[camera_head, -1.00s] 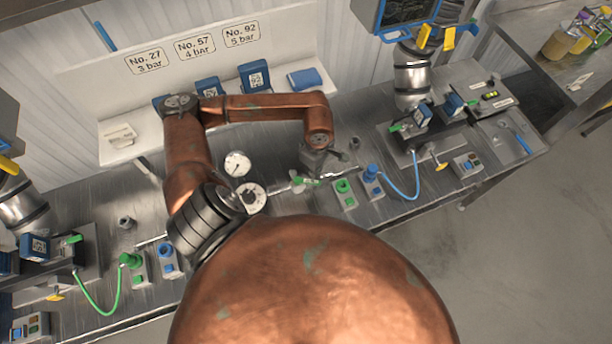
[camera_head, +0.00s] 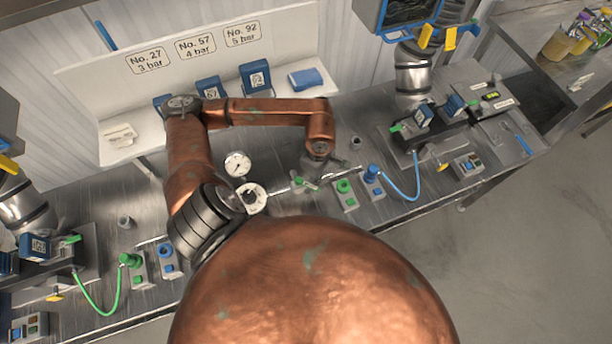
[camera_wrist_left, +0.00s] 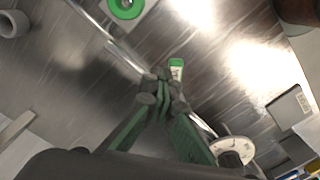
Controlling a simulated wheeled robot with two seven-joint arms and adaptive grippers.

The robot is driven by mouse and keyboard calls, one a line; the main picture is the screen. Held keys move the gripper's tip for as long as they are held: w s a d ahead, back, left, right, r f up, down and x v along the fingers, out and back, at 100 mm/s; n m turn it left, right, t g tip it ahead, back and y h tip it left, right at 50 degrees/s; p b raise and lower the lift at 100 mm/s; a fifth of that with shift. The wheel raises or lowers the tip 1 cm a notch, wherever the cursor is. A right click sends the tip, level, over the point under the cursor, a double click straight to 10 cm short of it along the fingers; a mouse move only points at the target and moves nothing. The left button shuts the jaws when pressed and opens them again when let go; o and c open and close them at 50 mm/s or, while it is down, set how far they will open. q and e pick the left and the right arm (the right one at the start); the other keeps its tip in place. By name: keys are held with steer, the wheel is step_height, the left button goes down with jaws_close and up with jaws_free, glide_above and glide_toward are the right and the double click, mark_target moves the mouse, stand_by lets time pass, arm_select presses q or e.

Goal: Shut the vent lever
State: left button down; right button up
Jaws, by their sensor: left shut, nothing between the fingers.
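A small green lever (camera_head: 309,186), apparently the vent lever, sits on a thin metal pipe left of the green-knobbed block. In the left wrist view the lever's green end with a pale label (camera_wrist_left: 176,68) sticks out just past my fingertips, roughly crosswise to the pipe. My left gripper (camera_wrist_left: 160,82) is shut with its tips close together at the lever. They hide the lever's pivot, and I cannot tell whether they touch it. In the head view the left gripper (camera_head: 314,166) hangs over the pipe. My right gripper is not in view.
A white round dial (camera_head: 252,199) and a pressure gauge (camera_head: 237,163) stand left of the lever. A green-knobbed block (camera_head: 344,194) and a blue-knobbed block (camera_head: 372,180) stand to its right. A shelf with blue boxes (camera_head: 255,76) is behind. Bare metal bench lies around the pipe.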

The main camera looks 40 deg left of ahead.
arm_select(q)
steer(key=shift+s+d+f, duration=0.35)
steer(key=shift+s+d, duration=0.3)
steer(key=shift+s, duration=0.1)
steer(key=shift+s+d+r, duration=0.1)
steer(key=shift+d, duration=0.15)
steer(key=shift+s+a+r, duration=0.1)
steer(key=shift+a, duration=0.1)
step_height(320, 180, up, 7)
steer(key=p, duration=0.2)
steer(key=shift+s, duration=0.45)
stand_by(0.4)
